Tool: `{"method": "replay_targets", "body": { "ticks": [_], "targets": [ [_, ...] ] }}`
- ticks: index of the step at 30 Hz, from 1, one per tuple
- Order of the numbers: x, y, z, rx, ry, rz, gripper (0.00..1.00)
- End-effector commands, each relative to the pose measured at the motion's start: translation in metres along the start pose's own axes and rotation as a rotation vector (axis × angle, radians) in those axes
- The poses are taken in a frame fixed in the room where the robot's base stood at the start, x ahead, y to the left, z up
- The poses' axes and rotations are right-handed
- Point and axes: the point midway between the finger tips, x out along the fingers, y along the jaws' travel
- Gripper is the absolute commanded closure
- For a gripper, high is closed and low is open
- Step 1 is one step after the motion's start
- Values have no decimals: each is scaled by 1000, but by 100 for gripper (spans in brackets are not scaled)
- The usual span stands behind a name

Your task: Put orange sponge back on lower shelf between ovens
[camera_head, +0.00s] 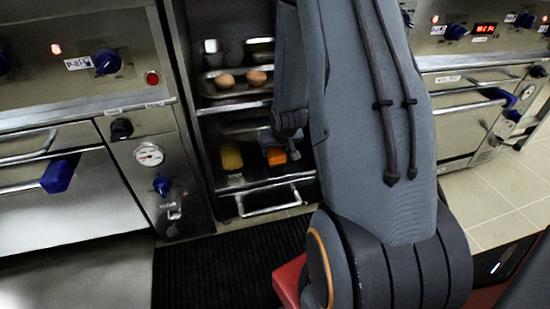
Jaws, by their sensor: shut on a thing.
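The orange sponge (277,157) is inside the lower shelf (240,182) of the rack between the ovens. My gripper (283,142) reaches into that shelf opening from above and is shut on the sponge. My arm covers the right part of the shelf and much of the gripper. I cannot tell whether the sponge touches the shelf surface.
A yellow object (231,156) stands on the lower shelf to the left of the sponge. Above, a tray (232,90) holds two eggs (225,81), with metal containers behind. A metal handle (270,207) sticks out below the shelf. Ovens flank both sides.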

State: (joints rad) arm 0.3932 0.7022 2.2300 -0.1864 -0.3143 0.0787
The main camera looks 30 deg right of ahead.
Motion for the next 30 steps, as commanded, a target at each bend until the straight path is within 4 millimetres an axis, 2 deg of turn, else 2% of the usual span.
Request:
{"method": "replay_targets", "body": {
  "ticks": [3,6,17,18,21,30],
  "targets": [
    [16,0,9,1,-1,0,72],
    [23,0,13,1,-2,0,72],
    [24,0,14,1,-1,0,72],
    [24,0,15,1,-1,0,52],
    [24,0,14,1,-1,0,35],
    [23,0,14,1,0,0,35]
  ]
}}
